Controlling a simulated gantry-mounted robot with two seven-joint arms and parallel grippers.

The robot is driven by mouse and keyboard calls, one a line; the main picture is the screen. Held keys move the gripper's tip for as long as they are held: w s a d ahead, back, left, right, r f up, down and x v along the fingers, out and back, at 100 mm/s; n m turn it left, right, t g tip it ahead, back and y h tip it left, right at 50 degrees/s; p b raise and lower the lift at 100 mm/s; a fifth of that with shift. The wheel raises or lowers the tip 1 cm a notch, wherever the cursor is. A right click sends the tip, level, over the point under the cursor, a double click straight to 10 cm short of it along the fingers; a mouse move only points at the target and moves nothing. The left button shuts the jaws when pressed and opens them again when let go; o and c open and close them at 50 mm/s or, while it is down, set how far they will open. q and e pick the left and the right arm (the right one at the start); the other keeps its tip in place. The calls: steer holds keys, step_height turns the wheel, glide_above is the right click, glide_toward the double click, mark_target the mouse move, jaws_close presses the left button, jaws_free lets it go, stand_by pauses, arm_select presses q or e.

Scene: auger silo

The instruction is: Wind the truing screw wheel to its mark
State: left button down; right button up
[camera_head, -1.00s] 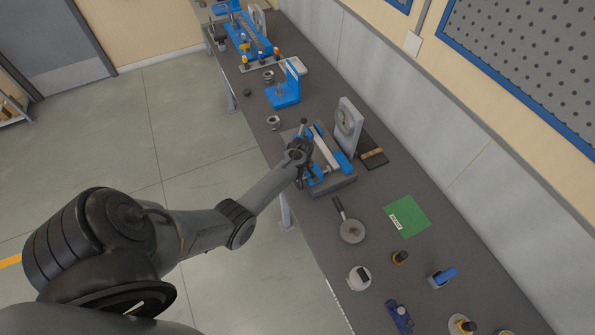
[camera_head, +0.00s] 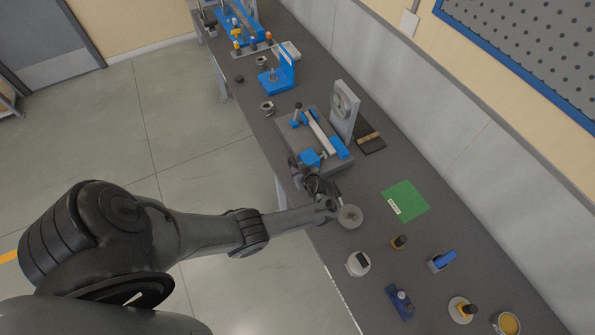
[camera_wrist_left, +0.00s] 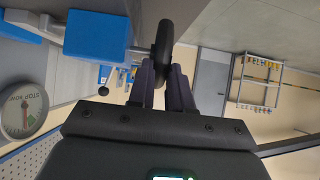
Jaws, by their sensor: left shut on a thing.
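The truing fixture is a grey base (camera_head: 337,161) with blue blocks, a pale bar (camera_head: 322,134) and an upright lever. The black wheel (camera_wrist_left: 164,45) stands on a thin shaft out of a blue block (camera_wrist_left: 95,36) in the left wrist view. My left gripper (camera_head: 314,183) is at the fixture's near end. Its fingers (camera_wrist_left: 167,75) are shut on the wheel's rim. In the head view the gripper hides most of the wheel. A round dial (camera_wrist_left: 24,109) with green and red sectors shows in the wrist view; its mark is too small to read surely. The right gripper is not in view.
A green sheet (camera_head: 405,201), a blue bracket (camera_head: 277,78) and several small tools are on the bench.

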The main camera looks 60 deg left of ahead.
arm_select(q)
steer(key=shift+d+f+y+b, duration=0.15)
steer(key=shift+f+y+b, duration=0.15)
steer(key=shift+y+b, duration=0.25)
steer(key=c, duration=1)
jaws_free()
steer(key=shift+c, duration=0.2)
steer(key=p+v, duration=0.1)
steer(key=v, duration=0.9)
steer(key=shift+d+r+p, duration=0.3)
steer(key=shift+r+p, duration=0.05)
steer(key=shift+s, duration=0.1)
